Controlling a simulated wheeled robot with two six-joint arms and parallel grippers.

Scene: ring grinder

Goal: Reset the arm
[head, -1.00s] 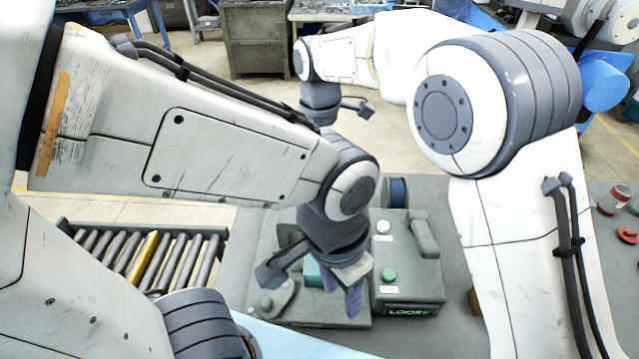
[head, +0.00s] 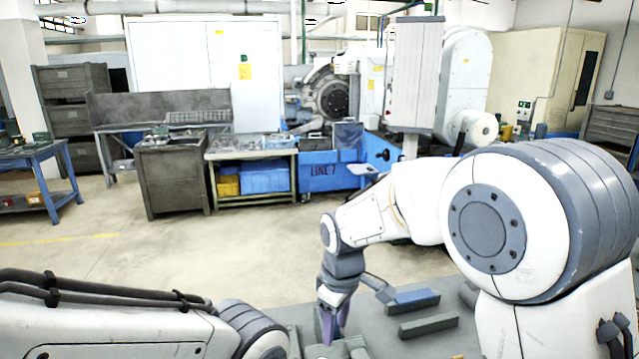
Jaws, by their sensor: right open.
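My right arm reaches in from the right, its forearm pointing away and its wrist bent down. My right gripper (head: 331,325) is low in the middle of the head view, with its purplish fingers pointing down over the grey bench (head: 390,352). It is open, and I see nothing held in it. My left arm shows only as a link and a rounded grey joint at the bottom left. My left gripper is below the picture and out of sight.
Grey blocks (head: 428,326) lie on the bench right of my right gripper. Beyond are open floor (head: 180,260), a dark cabinet (head: 172,177), a table with blue bins (head: 264,178), a blue table (head: 45,172) at left and a large grinding machine (head: 335,97).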

